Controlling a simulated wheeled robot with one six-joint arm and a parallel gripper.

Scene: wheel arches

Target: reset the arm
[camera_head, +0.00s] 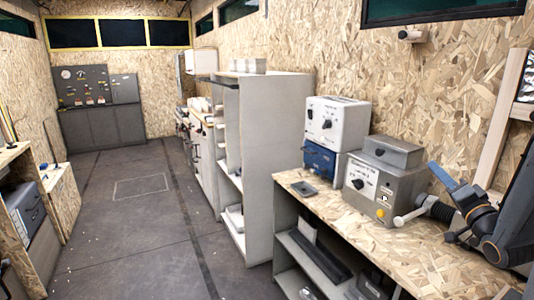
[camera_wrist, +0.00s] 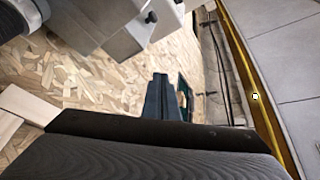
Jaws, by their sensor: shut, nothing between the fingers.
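My arm shows at the right edge of the head view, above the right end of the wooden workbench (camera_head: 330,205). It is folded, with its blue end, my gripper (camera_head: 434,167), pointing up and left. My gripper is close behind and to the right of the grey control boxes in this picture. In the wrist view, my gripper's fingers (camera_wrist: 164,78) are together, with nothing between them. The dark gripper body fills the bottom of that view and hides what lies below.
On the bench stand a grey control box (camera_head: 375,188) with a smaller box on top, a white-and-blue instrument (camera_head: 338,120) and a small dark tray (camera_head: 303,188). A tall grey shelf (camera_head: 275,130) stands left of the bench. The floor aisle (camera_head: 140,220) is mostly clear.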

